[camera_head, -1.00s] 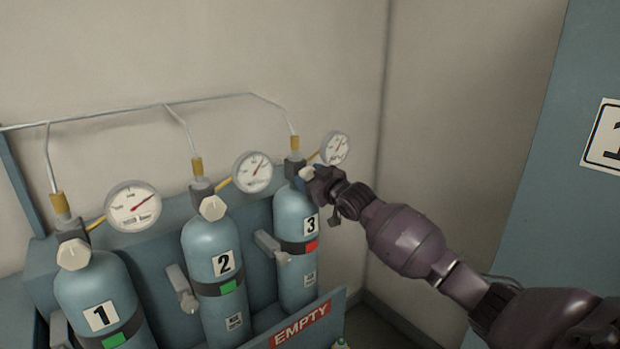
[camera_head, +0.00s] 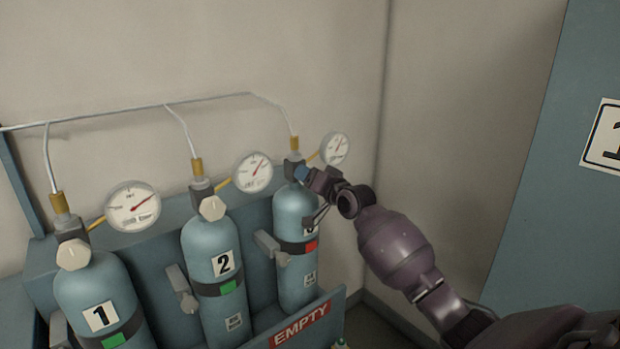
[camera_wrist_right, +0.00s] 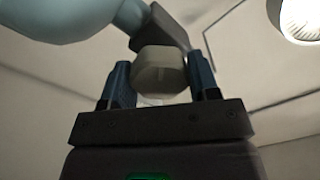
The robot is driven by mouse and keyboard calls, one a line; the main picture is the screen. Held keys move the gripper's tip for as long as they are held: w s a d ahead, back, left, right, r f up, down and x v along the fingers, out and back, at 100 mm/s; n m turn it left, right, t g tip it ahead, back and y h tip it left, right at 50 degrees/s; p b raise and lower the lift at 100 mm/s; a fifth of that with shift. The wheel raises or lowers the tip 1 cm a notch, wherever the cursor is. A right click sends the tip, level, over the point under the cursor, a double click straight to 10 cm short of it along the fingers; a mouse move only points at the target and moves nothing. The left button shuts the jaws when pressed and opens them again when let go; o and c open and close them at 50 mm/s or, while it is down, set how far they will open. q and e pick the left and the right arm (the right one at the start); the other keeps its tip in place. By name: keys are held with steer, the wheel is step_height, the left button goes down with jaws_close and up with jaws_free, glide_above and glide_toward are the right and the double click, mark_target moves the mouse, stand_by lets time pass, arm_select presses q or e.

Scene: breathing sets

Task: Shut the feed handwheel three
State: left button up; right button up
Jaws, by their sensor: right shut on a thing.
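Cylinder three (camera_head: 294,215) is a blue bottle at the right end of the row, with a red tag on its dark band. Its pale handwheel (camera_wrist_right: 160,74) shows between the two blue fingers in the right wrist view. My right gripper (camera_head: 304,175) is at the valve on top of the cylinder, its jaws shut on the handwheel. In the head view the gripper hides the handwheel and the wrist covers part of the number label. The left gripper is not in view.
Cylinders one (camera_head: 95,295) and two (camera_head: 212,260) stand to the left with pale handwheels and green tags. Gauges (camera_head: 335,148) and thin pipes rise behind the valves. An EMPTY bin panel (camera_head: 310,318) is in front. A blue panel (camera_head: 560,200) stands at the right.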

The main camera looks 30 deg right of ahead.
steer(key=m, duration=0.5)
steer(key=shift+f+m, duration=0.1)
steer(key=shift+m, duration=0.3)
steer(key=m, duration=1.2)
steer(key=shift+m, duration=0.3)
steer(key=m, duration=0.5)
steer(key=shift+m, duration=0.3)
steer(key=o, duration=0.9)
steer(key=shift+s, duration=0.15)
steer(key=s, duration=0.7)
steer(key=s+b, duration=0.1)
steer(key=s, duration=0.2)
steer(key=shift+s+d, duration=0.3)
steer(key=shift+d, duration=0.1)
